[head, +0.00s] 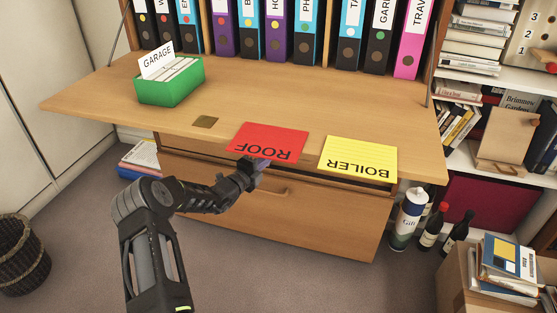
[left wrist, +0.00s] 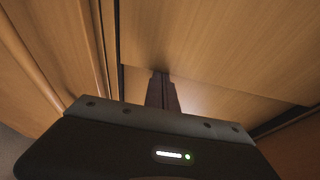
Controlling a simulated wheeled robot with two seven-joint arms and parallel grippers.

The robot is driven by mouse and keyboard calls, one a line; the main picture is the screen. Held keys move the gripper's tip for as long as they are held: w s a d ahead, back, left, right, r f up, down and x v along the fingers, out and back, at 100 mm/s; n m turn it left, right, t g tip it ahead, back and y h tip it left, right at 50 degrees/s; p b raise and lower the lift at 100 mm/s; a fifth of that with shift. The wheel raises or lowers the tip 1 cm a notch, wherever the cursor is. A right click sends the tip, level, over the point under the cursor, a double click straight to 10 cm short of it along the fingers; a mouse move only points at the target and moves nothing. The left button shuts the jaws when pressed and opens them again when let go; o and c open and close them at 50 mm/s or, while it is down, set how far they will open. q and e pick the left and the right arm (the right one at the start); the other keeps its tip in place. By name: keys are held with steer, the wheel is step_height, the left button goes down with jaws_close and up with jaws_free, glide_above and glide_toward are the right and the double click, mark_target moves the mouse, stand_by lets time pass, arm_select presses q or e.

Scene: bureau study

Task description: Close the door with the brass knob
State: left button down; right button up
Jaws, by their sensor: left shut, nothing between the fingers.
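A wooden bureau has its hinged front panel (head: 110,98) lowered flat like a desktop. A small square brass-coloured plate (head: 205,122) is set in the panel. I cannot make out a brass knob on any door. My left gripper (head: 262,164) is at the panel's front edge, just below the red ROOF card (head: 270,140). In the left wrist view its fingers (left wrist: 163,92) are together and empty, close to wooden surfaces; I cannot tell whether they touch. My right gripper is not in view.
On the panel are a green card box (head: 170,85) and a yellow BOILER card (head: 358,158). Binders (head: 305,35) stand behind. Below is a drawer front (head: 320,215). Bottles (head: 433,226) and a book-topped carton (head: 460,295) stand right, a basket (head: 22,255) left.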

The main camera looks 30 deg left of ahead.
arm_select(q)
steer(key=shift+s+a+r, duration=0.1)
steer(key=shift+a, duration=0.45)
steer(key=s+p, duration=0.3)
steer(key=s, duration=0.4)
steer(key=shift+s, duration=0.35)
steer(key=shift+d, duration=0.15)
